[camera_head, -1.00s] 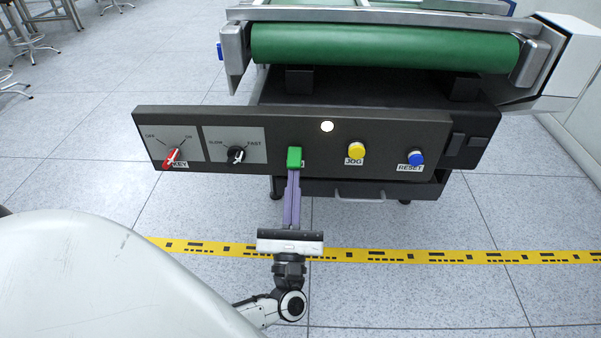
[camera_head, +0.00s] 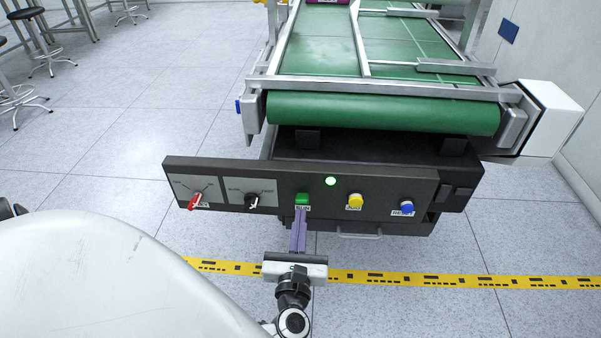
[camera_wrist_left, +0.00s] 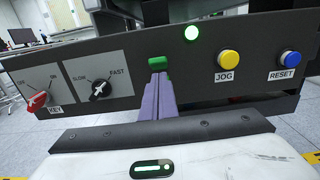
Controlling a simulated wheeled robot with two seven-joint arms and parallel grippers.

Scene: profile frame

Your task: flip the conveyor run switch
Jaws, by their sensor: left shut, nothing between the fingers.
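The conveyor run switch (camera_head: 302,198) is a small green switch on the dark control panel (camera_head: 395,182), above a RUN label. It also shows in the left wrist view (camera_wrist_left: 159,63). The round lamp (camera_head: 330,181) up and right of it glows green, as in the wrist view (camera_wrist_left: 192,33). My left gripper (camera_head: 299,214) is shut and empty, its purple fingers pointing at the panel just below the switch. In the wrist view its fingertips (camera_wrist_left: 158,79) overlap the switch's lower edge; I cannot tell whether they touch it. My right gripper is out of view.
A red key switch (camera_head: 196,202) and a black speed knob (camera_head: 252,202) sit left of the run switch. A yellow JOG button (camera_head: 355,200) and a blue RESET button (camera_head: 406,207) sit right. The green conveyor belt (camera_head: 385,112) is behind. Floor in front is open.

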